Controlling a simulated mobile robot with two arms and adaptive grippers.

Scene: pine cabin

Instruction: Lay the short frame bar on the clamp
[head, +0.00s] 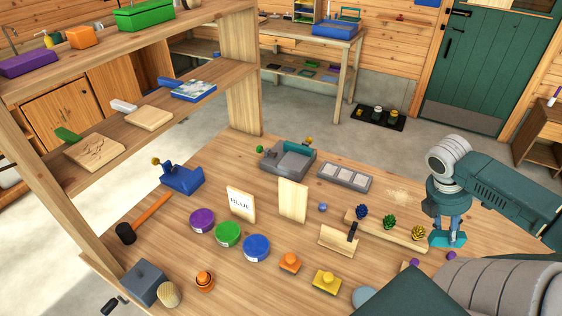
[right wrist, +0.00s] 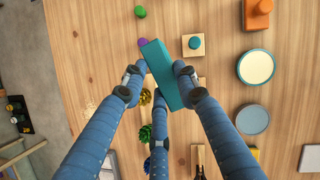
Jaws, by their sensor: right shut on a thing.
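The short frame bar (right wrist: 165,72) is a teal block. My right gripper (right wrist: 157,80) is shut on it, with the fingers around its sides in the right wrist view. In the head view the bar (head: 449,241) shows below my right gripper (head: 446,222), at the right part of the table, near the pine cones. Whether the bar touches the table is hard to tell. A grey fixture with a teal inner edge and green and yellow knobs (head: 288,160), seemingly the clamp, sits at the table's far middle, away from the gripper. My left gripper is out of view.
A blue fixture with a yellow knob (head: 181,178) stands at the left. A shelf (head: 243,80) rises at left.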

